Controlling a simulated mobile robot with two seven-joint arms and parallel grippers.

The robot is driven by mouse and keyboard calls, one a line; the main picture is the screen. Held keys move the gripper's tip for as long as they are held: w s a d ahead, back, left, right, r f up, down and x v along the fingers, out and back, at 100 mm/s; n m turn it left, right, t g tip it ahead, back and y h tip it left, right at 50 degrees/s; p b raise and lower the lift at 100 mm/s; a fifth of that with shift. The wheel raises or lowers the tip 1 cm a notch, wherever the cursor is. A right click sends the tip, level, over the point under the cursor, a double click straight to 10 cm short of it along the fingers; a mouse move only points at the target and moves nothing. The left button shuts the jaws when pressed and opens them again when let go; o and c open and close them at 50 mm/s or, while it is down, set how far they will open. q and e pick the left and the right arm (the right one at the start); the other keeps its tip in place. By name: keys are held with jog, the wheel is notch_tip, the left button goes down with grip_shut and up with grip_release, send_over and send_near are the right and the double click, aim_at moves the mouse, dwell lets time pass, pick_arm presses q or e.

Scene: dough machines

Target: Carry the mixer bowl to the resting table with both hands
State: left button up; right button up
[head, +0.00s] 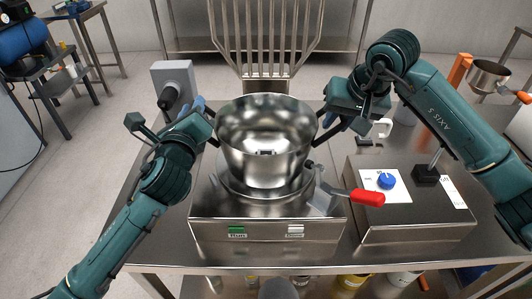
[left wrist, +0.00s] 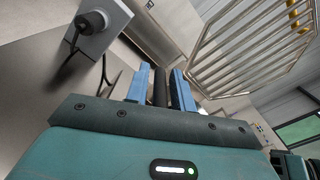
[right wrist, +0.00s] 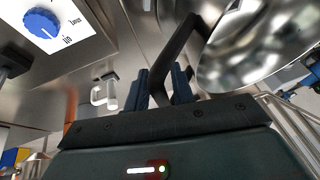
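The shiny steel mixer bowl (head: 266,140) is upright over the round seat of the steel mixer base (head: 262,230). I cannot tell whether it touches the seat. My left gripper (head: 206,110) is at the bowl's left side; the left wrist view shows its blue fingers (left wrist: 161,88) closed around a dark handle bar. My right gripper (head: 329,118) is at the bowl's right side; the right wrist view shows its fingers (right wrist: 160,88) on the black handle (right wrist: 180,45). The bowl's inside shows no dough. I cannot identify the resting table for certain.
A steel wire guard (head: 266,45) stands behind the bowl. A box with a blue knob (head: 387,180) stands further right, and a grey socket box (head: 175,85) at the left. Open floor lies left.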

pick_arm(q)
grip_shut()
pick_arm(e)
grip_shut()
jog(key=shift+d, duration=0.1)
pick_arm(q)
jog(key=shift+r, duration=0.1)
pick_arm(e)
jog(key=shift+r, duration=0.15)
